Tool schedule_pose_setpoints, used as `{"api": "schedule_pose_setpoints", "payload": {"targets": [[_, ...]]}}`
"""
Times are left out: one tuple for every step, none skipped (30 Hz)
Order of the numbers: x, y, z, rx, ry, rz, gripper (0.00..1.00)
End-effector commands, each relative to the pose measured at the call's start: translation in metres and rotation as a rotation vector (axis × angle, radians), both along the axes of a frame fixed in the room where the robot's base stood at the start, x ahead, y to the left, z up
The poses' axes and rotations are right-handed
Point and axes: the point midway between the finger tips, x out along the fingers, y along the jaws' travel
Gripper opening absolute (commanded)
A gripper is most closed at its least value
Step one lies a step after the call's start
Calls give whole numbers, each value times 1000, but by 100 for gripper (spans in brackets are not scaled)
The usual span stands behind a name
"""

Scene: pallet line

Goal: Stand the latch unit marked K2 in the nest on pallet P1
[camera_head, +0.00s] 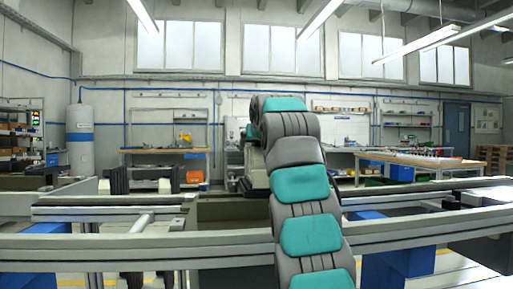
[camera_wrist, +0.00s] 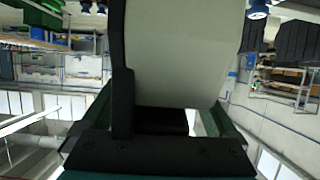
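My gripper (camera_wrist: 160,122) shows in the wrist view as a dark body with one long black finger standing up on the left. A large pale grey, round-edged shape (camera_wrist: 185,50) fills the middle beside that finger. I cannot tell what it is, or whether it is held. A second finger is not clear. In the head view my grey and teal arm rises in front and hides the middle of the line; its gripper end is not clear there. I can make out no latch unit marked K2, no nest and no pallet marked P1.
Grey conveyor rails (camera_head: 130,245) run across the front, with a crossbar (camera_head: 142,222) at left. Blue boxes (camera_head: 408,262) stand below at right. Farther back are a white tank (camera_head: 79,138), an orange-topped workbench (camera_head: 420,160) and stacked wooden pallets (camera_head: 495,158). Floor shows between benches and line.

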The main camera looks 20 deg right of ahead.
Motion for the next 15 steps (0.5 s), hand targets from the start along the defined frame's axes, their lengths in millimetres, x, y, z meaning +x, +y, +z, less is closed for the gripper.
{"api": "schedule_pose_setpoints", "payload": {"targets": [[0, 0, 0, 0, 0, 0, 93], [0, 0, 0, 0, 0, 0, 93], [0, 0, 0, 0, 0, 0, 93], [0, 0, 0, 0, 0, 0, 93], [0, 0, 0, 0, 0, 0, 93], [0, 0, 1, 0, 0, 0, 93], [0, 0, 1, 0, 0, 0, 93], [0, 0, 2, 0, 0, 0, 93], [0, 0, 4, 0, 0, 0, 93], [0, 0, 5, 0, 1, 0, 93], [-2, 1, 4, 0, 0, 0, 93], [-5, 2, 4, 0, 0, 0, 93], [-7, 2, 5, 0, 0, 0, 93], [-10, 3, 6, 0, 0, 0, 93], [-14, 4, 8, 0, 0, 0, 93]]}}
